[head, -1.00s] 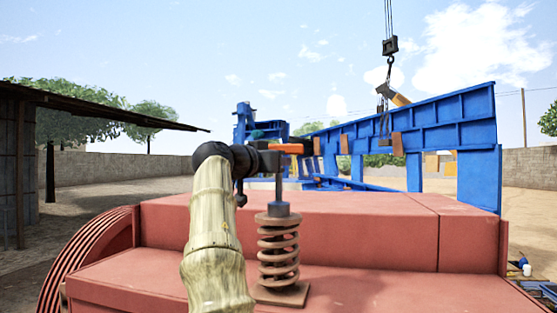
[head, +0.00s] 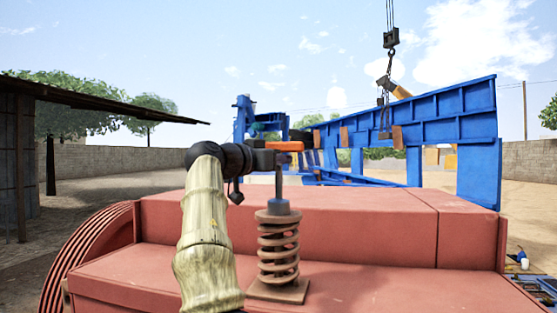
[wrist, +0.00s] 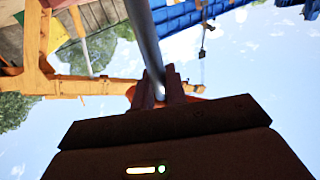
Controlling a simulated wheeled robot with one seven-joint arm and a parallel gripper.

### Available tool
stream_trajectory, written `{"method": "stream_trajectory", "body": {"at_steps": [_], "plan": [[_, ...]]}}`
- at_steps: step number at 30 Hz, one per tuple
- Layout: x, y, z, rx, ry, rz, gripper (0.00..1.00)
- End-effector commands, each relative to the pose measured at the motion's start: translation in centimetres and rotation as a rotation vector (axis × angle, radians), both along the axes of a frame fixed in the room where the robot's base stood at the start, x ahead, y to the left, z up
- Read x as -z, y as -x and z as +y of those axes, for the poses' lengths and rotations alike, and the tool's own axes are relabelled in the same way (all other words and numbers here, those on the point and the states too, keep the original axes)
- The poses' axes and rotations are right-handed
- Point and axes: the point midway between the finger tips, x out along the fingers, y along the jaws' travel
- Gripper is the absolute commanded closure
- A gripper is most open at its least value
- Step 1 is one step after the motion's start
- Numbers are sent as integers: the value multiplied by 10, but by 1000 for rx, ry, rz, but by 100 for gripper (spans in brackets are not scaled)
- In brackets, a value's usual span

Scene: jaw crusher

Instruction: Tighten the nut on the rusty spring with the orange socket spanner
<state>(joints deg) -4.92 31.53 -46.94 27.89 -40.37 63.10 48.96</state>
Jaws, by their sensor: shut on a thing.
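The rusty spring (head: 278,250) stands upright on a flat rusty plate on the red machine body. The orange socket spanner (head: 285,146) is upright above it. Its grey shaft runs down to a dark socket (head: 278,207) at the spring's top. The nut is hidden, and I cannot tell how the socket sits on it. My gripper (head: 268,159) comes from the left and is shut on the spanner just below its orange top. In the wrist view, the spanner's shaft (wrist: 146,40) runs away from between the fingers (wrist: 156,90), with a little orange showing beside them.
The red crusher housing (head: 350,230) fills the foreground, with a ribbed wheel (head: 95,260) at left. Blue steel framework (head: 430,120) stands behind, and a crane hook (head: 384,90) hangs over it. A roofed shed (head: 20,150) is at left. Air around the spring's right side is clear.

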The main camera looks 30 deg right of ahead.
Motion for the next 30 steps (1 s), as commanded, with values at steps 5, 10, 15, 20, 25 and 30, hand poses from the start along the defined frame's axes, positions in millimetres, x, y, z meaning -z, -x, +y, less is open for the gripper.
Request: {"method": "stream_trajectory", "body": {"at_steps": [5,10,15,20,25,30], "plan": [[3,-1,0,20,-6,6,100],[3,-1,-1,36,-5,5,100],[3,-1,-1,37,-6,6,100],[3,-1,-1,39,-6,6,100],[2,-1,-1,59,-6,5,100],[3,-1,0,71,-6,5,100]]}}
